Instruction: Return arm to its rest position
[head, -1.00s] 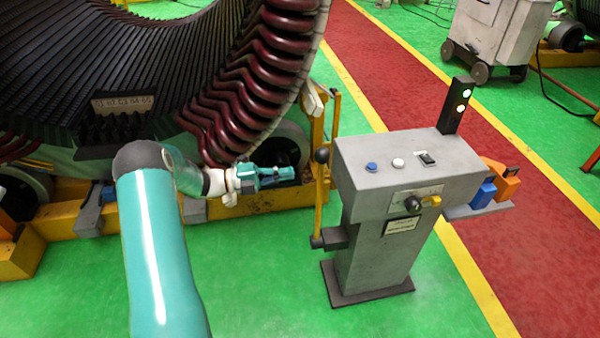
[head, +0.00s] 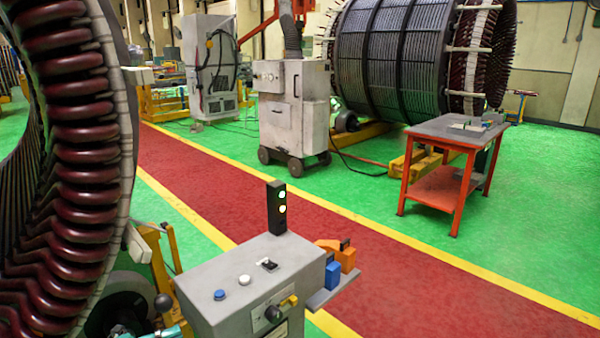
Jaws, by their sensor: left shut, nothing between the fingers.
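My left gripper (head: 172,332) shows only as a small teal part at the bottom edge of the head view, left of the grey control pedestal. It is shut and empty. Most of it and the rest of that arm are cut off by the frame. The large stator (head: 75,190), with dark red coil ends, stands at the left, close to the gripper. My right gripper is out of view.
The grey control pedestal (head: 240,285) has buttons, a lit signal tower (head: 277,208) and a side shelf (head: 333,290) with blue and orange items. A white wheeled cabinet (head: 293,115), red table (head: 440,185) and second stator (head: 385,60) stand beyond the red walkway (head: 400,270).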

